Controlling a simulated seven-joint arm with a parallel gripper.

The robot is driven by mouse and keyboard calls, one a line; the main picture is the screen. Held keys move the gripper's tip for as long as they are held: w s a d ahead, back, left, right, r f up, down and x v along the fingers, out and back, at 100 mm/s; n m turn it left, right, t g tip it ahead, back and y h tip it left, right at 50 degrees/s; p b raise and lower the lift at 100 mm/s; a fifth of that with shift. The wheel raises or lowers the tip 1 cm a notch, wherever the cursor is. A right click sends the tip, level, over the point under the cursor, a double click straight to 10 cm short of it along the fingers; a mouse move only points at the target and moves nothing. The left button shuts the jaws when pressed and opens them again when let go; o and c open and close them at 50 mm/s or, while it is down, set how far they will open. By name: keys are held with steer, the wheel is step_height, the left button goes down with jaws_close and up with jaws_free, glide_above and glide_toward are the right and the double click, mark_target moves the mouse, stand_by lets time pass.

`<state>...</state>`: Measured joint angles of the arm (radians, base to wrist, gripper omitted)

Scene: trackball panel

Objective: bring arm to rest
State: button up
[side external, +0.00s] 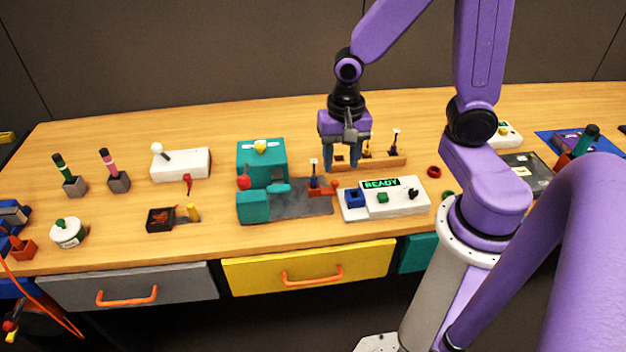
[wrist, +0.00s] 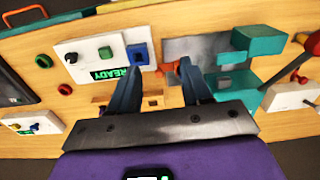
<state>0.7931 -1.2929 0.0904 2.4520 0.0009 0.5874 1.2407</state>
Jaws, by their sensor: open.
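My gripper (side external: 341,160) has blue fingers and hangs pointing down over the back middle of the table, near a low wooden rack (side external: 384,163). In the wrist view my gripper (wrist: 160,82) shows its two fingers spread apart with nothing between them. The white panel (side external: 406,203) stands in front of the gripper, and its display (side external: 380,183) reads READY in green. It carries a blue block, a green button and a dark knob. The panel also shows in the wrist view (wrist: 84,70). I cannot make out a trackball.
A teal machine (side external: 262,160) with a grey bed stands left of the gripper. A white box with a lever (side external: 182,163) and two upright-handled holders are farther left. Grey (side external: 135,290) and yellow (side external: 308,272) drawer fronts line the front. Space above the table's back left is clear.

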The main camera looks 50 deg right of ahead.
steer(key=s+a+r+n, duration=0.2)
steer(key=s+n, duration=0.4)
steer(key=n, duration=0.4)
steer(key=s+a+r+n, duration=0.2)
steer(key=s+r+n, duration=0.3)
steer(key=n, duration=0.6)
steer(key=shift+s, duration=1.1)
